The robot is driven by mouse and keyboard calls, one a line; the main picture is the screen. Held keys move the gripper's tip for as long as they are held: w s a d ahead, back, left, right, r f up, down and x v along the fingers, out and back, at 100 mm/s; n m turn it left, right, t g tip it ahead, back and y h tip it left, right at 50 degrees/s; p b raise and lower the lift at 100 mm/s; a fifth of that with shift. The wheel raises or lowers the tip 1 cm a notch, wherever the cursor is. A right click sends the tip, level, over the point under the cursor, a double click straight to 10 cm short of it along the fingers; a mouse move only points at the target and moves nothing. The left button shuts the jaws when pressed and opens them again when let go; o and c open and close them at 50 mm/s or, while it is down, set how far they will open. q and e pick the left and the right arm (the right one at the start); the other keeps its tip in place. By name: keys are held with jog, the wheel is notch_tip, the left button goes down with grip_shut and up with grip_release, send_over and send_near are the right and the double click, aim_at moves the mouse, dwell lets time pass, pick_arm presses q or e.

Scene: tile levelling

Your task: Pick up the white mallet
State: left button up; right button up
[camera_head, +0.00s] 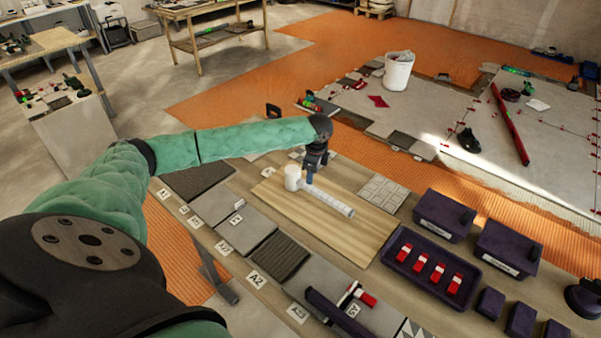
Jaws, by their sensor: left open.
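The white mallet (325,200) lies on a light wooden board on the workbench, its round head at the left and its pale handle reaching to the lower right. My left gripper (309,179) is over the mallet near the joint of head and handle, pointing down. It is open, and its fingers are small in the view, so I cannot tell whether they touch the mallet. My left arm, in a green sleeve, comes in from the left. My right gripper does not show.
A dark tray (388,257) with several red-and-white pieces stands right of the wooden board (352,238). Dark bins (444,214) stand behind it. Tile samples (246,229) with labels lie along the left side of the bench. A white bucket (398,72) stands on the floor beyond.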

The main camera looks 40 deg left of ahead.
aim_at(313, 188)
pick_arm(q)
jog(key=shift+w+f+m+h, duration=0.2)
jog(key=shift+m+h, duration=0.1)
jog(key=shift+m, duration=0.1)
jog(key=shift+d+m+g, duration=0.2)
jog(key=shift+m+g, duration=0.1)
jog(key=shift+m, duration=0.1)
jog(key=shift+s+d+m+h, duration=0.2)
jog(key=shift+m+h, duration=0.1)
jog(key=shift+m, duration=0.1)
jog(key=shift+r+m, duration=0.15)
jog(key=shift+m, duration=0.15)
jog(key=shift+s+d+m, duration=0.1)
jog(key=shift+m, duration=0.2)
notch_tip(313, 188, down, 2)
jog(key=shift+f+p, duration=0.1)
jog(key=shift+p, duration=0.35)
jog(key=f+p, duration=0.1)
jog(key=f, duration=0.2)
jog(key=f+p, duration=0.1)
jog(key=shift+s+f+p, duration=0.25)
jog(key=shift+s+p, duration=0.05)
jog(key=shift+s, duration=0.05)
jog(key=shift+f, duration=0.6)
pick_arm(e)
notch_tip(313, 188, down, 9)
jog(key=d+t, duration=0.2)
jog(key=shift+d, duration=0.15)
